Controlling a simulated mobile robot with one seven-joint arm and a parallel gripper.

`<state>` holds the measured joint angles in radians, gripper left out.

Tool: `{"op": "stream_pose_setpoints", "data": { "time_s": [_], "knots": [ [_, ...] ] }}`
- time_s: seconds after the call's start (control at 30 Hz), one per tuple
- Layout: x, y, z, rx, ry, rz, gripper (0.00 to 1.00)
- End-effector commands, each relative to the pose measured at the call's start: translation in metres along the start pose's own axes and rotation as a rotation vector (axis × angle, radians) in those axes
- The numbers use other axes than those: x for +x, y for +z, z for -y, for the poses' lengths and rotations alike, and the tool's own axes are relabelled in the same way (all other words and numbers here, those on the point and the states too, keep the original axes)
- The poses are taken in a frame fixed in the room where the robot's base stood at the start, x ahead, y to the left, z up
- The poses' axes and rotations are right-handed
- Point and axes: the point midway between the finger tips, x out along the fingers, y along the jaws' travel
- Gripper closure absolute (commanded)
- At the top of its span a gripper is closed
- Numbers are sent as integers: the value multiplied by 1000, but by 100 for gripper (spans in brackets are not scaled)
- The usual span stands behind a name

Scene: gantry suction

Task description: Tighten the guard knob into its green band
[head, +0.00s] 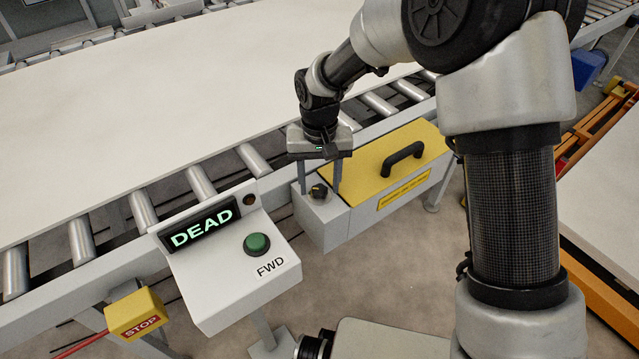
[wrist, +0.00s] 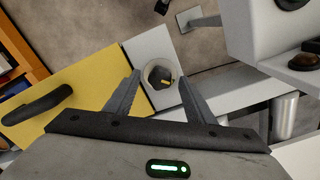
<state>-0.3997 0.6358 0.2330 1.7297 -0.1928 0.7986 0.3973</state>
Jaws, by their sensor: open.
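The guard knob (head: 319,190) is small and black, on top of the light grey block (head: 325,226) at the left end of the yellow guard. In the wrist view the knob (wrist: 161,77) has a yellow pointer mark and sits in a pale round surround. A green band cannot be made out in either view. My gripper (head: 320,192) points down with its fingers on either side of the knob. In the wrist view the open fingers (wrist: 160,80) flank it with gaps on both sides. Whether the fingertips are level with the knob is hard to tell.
The yellow guard (head: 358,165) with its black handle (head: 403,158) lies right of the knob. A control box (head: 240,290) with a DEAD display (head: 202,231) and green FWD button (head: 256,244) stands at left. A yellow STOP box (head: 136,314) is below. A large pale sheet (head: 150,95) covers the rollers.

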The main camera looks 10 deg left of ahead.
Motion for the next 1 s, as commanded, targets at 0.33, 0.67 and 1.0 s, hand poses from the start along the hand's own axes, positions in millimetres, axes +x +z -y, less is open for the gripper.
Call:
{"op": "stream_pose_setpoints", "data": {
  "time_s": [0.33, 0.67, 1.0],
  "knots": [
    [1, 0, 0, 0, 0, 0, 62],
    [1, 0, 1, 67, 0, 0, 92],
    [1, 0, 0, 194, -1, 0, 92]
  ]
}}
